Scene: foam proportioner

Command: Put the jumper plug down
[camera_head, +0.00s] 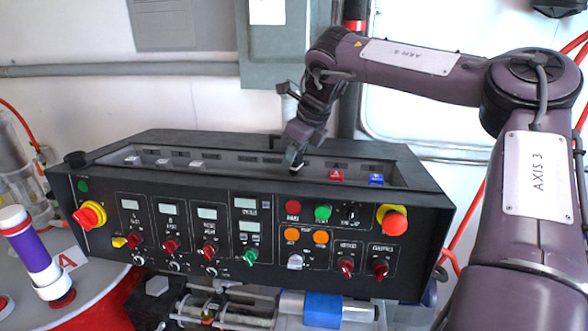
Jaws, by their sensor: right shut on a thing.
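My right gripper (295,165) points down at the recessed top tray of the black control console (300,215), right of its middle. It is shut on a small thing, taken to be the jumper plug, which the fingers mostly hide. I cannot tell whether it touches the tray floor. In the same recess, several small white plugs or blocks (163,162) stand at the left. A red block (336,176) and a blue block (376,179) stand to the right of the gripper. My left gripper is not in view.
The console front carries knobs, displays and buttons, with a red-yellow knob (90,215) at left and a red stop button (393,221) at right. A purple-white cylinder (33,250) stands on a round table at left. Pipes and a grey box (275,45) are behind.

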